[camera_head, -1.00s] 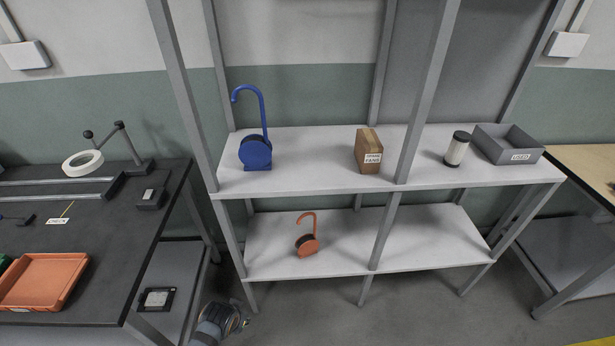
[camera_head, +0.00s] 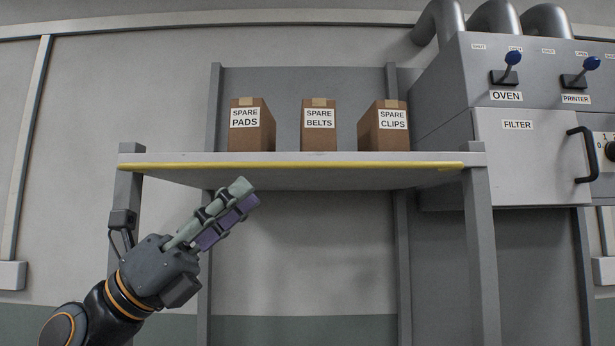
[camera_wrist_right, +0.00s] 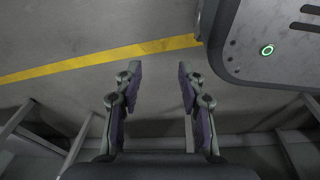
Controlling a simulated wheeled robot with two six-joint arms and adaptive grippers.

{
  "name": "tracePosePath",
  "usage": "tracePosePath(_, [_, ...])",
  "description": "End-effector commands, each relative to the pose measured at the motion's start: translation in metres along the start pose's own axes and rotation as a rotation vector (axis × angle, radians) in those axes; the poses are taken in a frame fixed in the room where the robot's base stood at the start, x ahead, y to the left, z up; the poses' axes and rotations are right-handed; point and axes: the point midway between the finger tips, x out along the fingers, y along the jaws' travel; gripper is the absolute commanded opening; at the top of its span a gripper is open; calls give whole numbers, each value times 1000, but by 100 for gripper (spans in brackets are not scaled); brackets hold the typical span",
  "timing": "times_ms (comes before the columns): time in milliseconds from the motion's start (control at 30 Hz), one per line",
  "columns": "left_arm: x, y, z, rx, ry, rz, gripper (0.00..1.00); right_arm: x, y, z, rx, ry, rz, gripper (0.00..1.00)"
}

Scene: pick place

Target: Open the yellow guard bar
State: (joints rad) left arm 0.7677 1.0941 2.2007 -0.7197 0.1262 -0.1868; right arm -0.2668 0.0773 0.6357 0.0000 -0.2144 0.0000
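The yellow guard bar (camera_head: 330,165) runs level along the front edge of the shelf in the head view, from near the left post to near the right post. My left gripper (camera_head: 247,196) is below the bar's left half, its fingertips pointing up and right. In the picture the tips are just under the bar, apart from it. Its greenish and purple fingers look side by side with nothing seen in them; the angle hides any gap. My right gripper (camera_wrist_right: 161,82) is open and empty over the floor in the right wrist view.
The grey shelf (camera_head: 300,182) carries boxes marked SPARE PADS (camera_head: 252,130), SPARE BELTS (camera_head: 319,128) and SPARE CLIPS (camera_head: 383,130). A grey machine (camera_head: 525,150) with blue-knobbed levers stands right. The space under the shelf is open. A yellow stripe (camera_wrist_right: 100,58) marks the floor.

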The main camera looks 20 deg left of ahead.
Motion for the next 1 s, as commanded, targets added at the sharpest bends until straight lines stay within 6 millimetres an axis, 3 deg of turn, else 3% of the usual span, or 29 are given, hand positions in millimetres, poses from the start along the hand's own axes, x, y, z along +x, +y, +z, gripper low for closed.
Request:
tracePosePath(100, [1,-2,0,6,7,-2,32,-2,0,-3,0,5,0,40])
tracePosePath(300, [18,-3,5,-1,5,-2,32,-33,1,55,-4,-91,-1,40])
tracePosePath(400, [30,-3,7,-4,4,-2,32,-58,3,64,-5,-108,-2,40])
tracePosePath(467, [37,-4,8,-4,3,-1,32,-70,4,58,-4,-101,-2,40])
tracePosePath(700, [61,-4,7,-5,1,-2,32,-115,10,-1,-2,-22,1,40])
tracePosePath(833, [75,-4,8,-7,0,-5,32,-141,13,-3,-3,-27,3,40])
tracePosePath(1000, [91,-4,7,-6,-3,-4,32,-172,16,12,-5,-56,3,40])
